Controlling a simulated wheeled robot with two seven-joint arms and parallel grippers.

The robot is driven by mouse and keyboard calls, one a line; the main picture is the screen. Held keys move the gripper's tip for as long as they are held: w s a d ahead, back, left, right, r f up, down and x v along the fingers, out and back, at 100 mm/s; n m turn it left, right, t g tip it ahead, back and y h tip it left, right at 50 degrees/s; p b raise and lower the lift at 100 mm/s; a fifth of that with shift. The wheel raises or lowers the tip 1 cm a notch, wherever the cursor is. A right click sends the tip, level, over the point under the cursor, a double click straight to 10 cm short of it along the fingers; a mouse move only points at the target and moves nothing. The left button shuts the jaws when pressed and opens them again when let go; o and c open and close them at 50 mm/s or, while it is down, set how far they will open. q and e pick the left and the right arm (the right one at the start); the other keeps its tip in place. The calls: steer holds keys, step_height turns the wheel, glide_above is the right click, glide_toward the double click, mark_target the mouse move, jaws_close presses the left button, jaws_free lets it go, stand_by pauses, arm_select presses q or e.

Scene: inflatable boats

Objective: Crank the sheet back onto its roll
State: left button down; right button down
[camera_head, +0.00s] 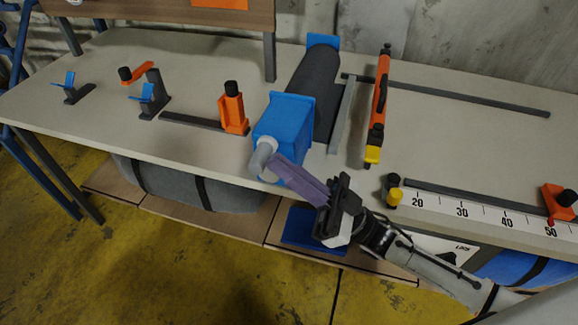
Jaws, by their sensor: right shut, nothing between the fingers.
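The dark grey roll (317,80) lies on the table, running back from a blue housing (284,132) at the front to a blue bracket at the far end. A grey hub (262,158) sits on the housing's front face. A purple crank arm (300,181) slants from it down to the right. My right gripper (328,206) is shut at the lower right end of the crank arm, overlapping it in the picture. Nothing shows between its fingers; any knob there is hidden. I cannot make out a loose stretch of sheet. My left gripper is not in view.
Right of the roll lie a grey bar (342,115) and an orange tool (380,100). A ruler strip (480,213) with an orange stop runs along the front right edge. Orange and blue clamps stand left. Grey rolled bundles (190,187) lie below the table (215,70).

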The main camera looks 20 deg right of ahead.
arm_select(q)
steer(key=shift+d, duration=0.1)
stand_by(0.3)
